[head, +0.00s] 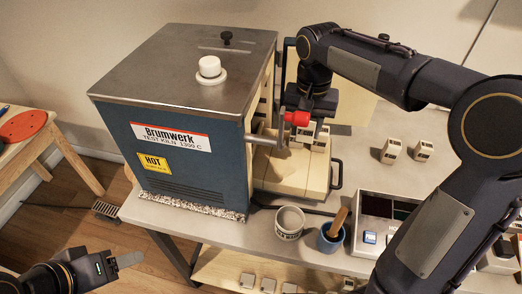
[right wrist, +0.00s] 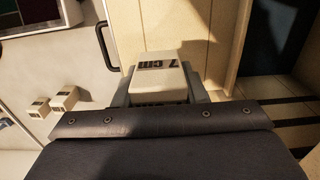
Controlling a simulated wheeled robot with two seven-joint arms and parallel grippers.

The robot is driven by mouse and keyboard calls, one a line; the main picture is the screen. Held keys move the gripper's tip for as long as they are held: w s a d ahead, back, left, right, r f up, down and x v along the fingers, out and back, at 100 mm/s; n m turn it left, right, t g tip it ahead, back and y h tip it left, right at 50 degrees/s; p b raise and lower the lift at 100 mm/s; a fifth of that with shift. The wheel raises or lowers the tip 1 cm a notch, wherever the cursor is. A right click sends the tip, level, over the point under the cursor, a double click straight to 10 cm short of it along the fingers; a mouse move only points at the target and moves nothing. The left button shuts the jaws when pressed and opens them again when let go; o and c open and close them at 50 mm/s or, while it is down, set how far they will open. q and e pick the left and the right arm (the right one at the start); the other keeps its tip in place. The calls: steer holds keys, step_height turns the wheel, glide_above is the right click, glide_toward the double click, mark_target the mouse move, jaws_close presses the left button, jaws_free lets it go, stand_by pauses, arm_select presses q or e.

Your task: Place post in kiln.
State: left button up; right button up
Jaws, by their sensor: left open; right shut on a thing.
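The kiln (head: 200,140) is a blue box with a steel top and a Brumwerk label. Its open side faces right, and a cream brick part with a dark handle (head: 337,175) stands out there. My right gripper (head: 312,127) is over this cream part, beside the opening. In the right wrist view it is shut on a pale post marked "7 cm" (right wrist: 160,72), with a finger on either side. The post's lower end is hidden, so I cannot tell if it touches anything. My left gripper (head: 118,262) is open and empty at the lower left, away from the kiln.
Two more pale posts (head: 407,150) stand on the table at right; they also show in the right wrist view (right wrist: 52,102). More small blocks lie on the lower shelf.

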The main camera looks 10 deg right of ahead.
mark_target(299, 163)
step_height(299, 163, down, 10)
steer(key=shift+w+r, duration=0.1)
steer(key=shift+w, duration=0.05)
steer(key=shift+a, duration=0.1)
steer(key=o, duration=1.1)
steer(key=shift+f, duration=0.2)
steer(key=shift+r, duration=0.1)
